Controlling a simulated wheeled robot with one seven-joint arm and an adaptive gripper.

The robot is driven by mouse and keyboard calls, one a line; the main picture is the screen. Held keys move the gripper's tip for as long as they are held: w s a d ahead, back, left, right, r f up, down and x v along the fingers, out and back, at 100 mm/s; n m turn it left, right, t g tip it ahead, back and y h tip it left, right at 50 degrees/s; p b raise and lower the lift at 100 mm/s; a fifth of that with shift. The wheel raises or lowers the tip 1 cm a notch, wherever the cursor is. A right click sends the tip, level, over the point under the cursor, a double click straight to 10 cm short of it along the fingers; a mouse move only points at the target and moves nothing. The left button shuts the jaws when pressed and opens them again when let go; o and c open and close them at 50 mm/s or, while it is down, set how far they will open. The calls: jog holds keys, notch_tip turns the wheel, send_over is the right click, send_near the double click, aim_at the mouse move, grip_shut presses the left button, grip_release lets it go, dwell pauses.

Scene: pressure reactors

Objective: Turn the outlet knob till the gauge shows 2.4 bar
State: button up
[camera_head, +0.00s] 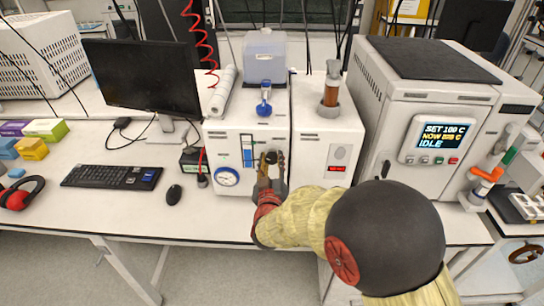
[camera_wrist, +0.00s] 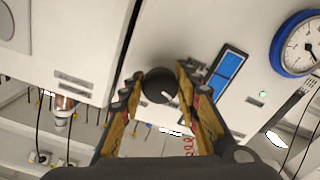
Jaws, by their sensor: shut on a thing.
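The outlet knob (camera_wrist: 159,86) is a round black knob on the front of a white unit, in the middle of the wrist view. My gripper (camera_wrist: 158,92) is shut on it, one finger on each side. In the head view my gripper (camera_head: 271,172) reaches the front of the unit, and the knob (camera_head: 271,157) shows between the fingers. The pressure gauge (camera_head: 227,177) is a blue-rimmed white dial at lower left of the unit. It also shows in the wrist view (camera_wrist: 300,43), tilted and cut by the frame edge; its reading is too small to tell.
A blue level display (camera_head: 247,150) is left of the knob. A white unit with a red readout (camera_head: 337,168) stands right beside it. An oven with a screen (camera_head: 444,136) is further right. A monitor (camera_head: 143,77), keyboard (camera_head: 112,176) and mouse (camera_head: 174,193) are at left.

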jog(key=n+p, duration=0.3)
jog(key=n, duration=0.2)
jog(key=shift+r+n, duration=0.15)
jog(key=shift+n, duration=0.15)
jog(key=n+p, duration=0.3)
jog(key=n, duration=0.2)
jog(key=shift+d, duration=0.1)
jog(key=n+p, duration=0.3)
jog(key=n, duration=0.2)
jog(key=shift+r+n, duration=0.1)
jog(key=shift+n, duration=0.3)
jog(key=n+p, duration=0.2)
jog(key=n, duration=0.2)
jog(key=shift+n, duration=0.4)
jog(key=shift+p, duration=0.3)
jog(key=o, duration=1.2)
jog(key=shift+c, duration=0.2)
jog(key=shift+s, duration=0.1)
